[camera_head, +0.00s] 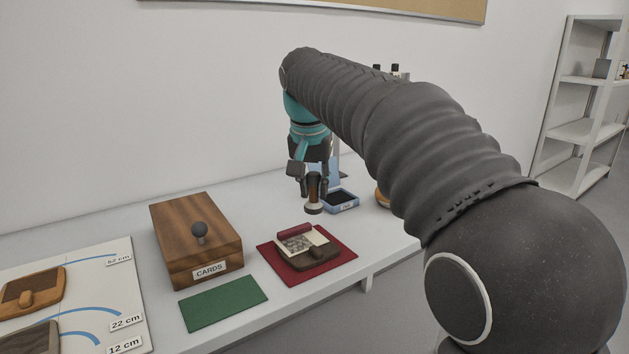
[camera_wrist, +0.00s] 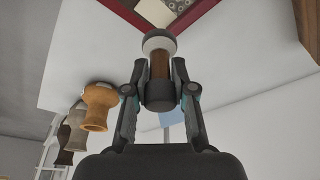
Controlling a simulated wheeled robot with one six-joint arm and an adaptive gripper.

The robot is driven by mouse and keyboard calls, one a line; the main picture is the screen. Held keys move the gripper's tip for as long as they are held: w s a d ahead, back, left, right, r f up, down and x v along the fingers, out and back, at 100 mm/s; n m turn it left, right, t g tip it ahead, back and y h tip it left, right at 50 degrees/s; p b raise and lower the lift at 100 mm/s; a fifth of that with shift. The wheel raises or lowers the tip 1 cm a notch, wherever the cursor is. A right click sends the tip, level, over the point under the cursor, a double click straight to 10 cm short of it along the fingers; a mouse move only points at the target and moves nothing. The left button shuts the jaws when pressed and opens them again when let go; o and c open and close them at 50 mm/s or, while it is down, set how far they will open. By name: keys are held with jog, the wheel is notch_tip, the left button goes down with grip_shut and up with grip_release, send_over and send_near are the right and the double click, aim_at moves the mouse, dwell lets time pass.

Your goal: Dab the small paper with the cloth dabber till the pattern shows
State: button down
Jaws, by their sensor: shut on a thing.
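My gripper (camera_head: 314,190) is shut on the cloth dabber (camera_head: 314,207), which it holds upright by its brown handle. In the wrist view the jaws (camera_wrist: 160,92) grip the handle, and the dabber's pale round head (camera_wrist: 159,42) points away from my gripper. The dabber is behind the dark red mat (camera_head: 337,262) and just left of the blue ink tray (camera_head: 345,209) with its dark pad. The small paper (camera_head: 293,245) lies on the mat, with grey mottled marks on it. Whether the dabber touches the table cannot be told.
A dark red roll (camera_head: 294,231) and a dark brown knobbed block (camera_head: 316,259) lie by the paper. A wooden CARDS box (camera_head: 188,232) stands left, with a green mat (camera_head: 224,303) in front. Orange (camera_wrist: 98,107) and darker pots show in the wrist view.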

aim_at(313, 205)
jog(key=shift+f+b, duration=2.2)
jog(key=shift+f, duration=0.4)
jog(key=shift+f+b, duration=0.3)
jog(key=shift+f, duration=0.2)
notch_tip(313, 205, up, 5)
jog(key=p, duration=0.5)
jog(key=shift+r, duration=1.05)
